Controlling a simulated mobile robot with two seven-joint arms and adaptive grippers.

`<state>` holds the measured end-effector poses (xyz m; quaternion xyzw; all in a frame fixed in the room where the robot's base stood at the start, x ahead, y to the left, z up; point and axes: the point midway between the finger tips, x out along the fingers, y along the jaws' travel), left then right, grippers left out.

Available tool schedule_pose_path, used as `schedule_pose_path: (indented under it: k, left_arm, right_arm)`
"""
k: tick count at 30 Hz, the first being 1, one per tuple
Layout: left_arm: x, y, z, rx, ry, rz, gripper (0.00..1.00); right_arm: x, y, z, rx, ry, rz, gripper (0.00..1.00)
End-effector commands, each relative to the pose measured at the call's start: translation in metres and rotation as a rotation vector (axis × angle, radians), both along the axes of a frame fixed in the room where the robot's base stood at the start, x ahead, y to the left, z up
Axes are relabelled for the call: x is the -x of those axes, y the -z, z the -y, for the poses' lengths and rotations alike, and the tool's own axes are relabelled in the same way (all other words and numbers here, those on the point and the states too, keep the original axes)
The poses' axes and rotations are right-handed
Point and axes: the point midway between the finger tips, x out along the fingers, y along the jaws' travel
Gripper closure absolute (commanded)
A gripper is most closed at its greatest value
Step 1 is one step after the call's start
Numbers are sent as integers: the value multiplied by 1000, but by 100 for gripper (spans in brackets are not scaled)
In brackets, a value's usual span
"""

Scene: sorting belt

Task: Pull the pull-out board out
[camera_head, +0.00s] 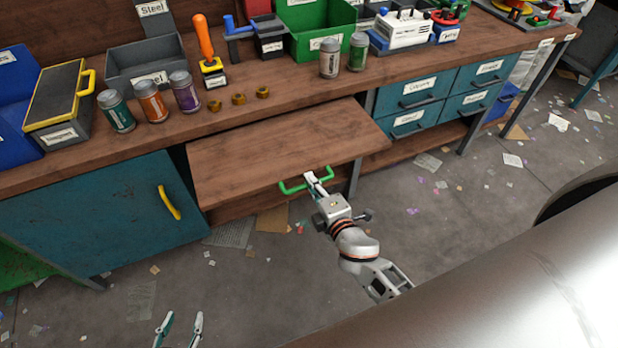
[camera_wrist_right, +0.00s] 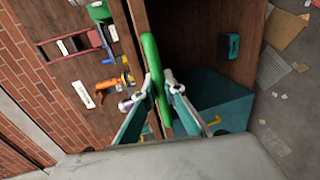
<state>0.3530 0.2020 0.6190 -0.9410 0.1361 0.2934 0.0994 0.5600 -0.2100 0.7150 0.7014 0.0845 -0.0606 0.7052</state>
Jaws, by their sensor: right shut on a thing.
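The brown wooden pull-out board (camera_head: 270,145) juts out from under the workbench top, over the floor. A green handle (camera_head: 291,187) is fixed to its front edge. My right gripper (camera_head: 314,178) is shut on this handle, near its right end in the head view. In the right wrist view the green handle (camera_wrist_right: 151,60) runs between the two fingers of my right gripper (camera_wrist_right: 155,90). My left gripper (camera_head: 179,322) is at the bottom edge of the head view, open and empty, away from the board.
The workbench top (camera_head: 250,107) holds several cans, brass nuts, an orange-handled tool (camera_head: 205,45) and bins. A teal cabinet (camera_head: 100,210) with a yellow handle stands left of the board, teal drawers (camera_head: 410,103) to the right. The floor in front has only scattered papers.

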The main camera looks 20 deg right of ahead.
Motion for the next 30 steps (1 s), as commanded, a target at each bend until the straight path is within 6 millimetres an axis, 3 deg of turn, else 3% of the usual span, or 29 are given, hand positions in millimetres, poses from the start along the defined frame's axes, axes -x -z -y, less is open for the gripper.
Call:
schedule_pose_path:
  k: [8, 9, 10, 21, 26, 30]
  left_arm:
    - [0, 0, 0, -1, 0, 0, 60]
    - [0, 0, 0, -1, 0, 0, 60]
    - [0, 0, 0, -1, 0, 0, 60]
    - [1, 1, -1, -4, -1, -2, 60]
    - [0, 1, -1, -2, 0, -1, 60]
    - [0, 1, -1, -2, 0, -1, 60]
  right_arm:
    - [0, 0, 0, -1, -1, 0, 100]
    - [0, 0, 0, -1, -1, 0, 88]
    - [0, 0, 0, -1, -1, 0, 82]
    - [2, 0, 0, 0, 0, -1, 82]
    - [17, -2, 0, -1, 0, -2, 82]
    - [43, -7, 1, -1, 0, -3, 82]
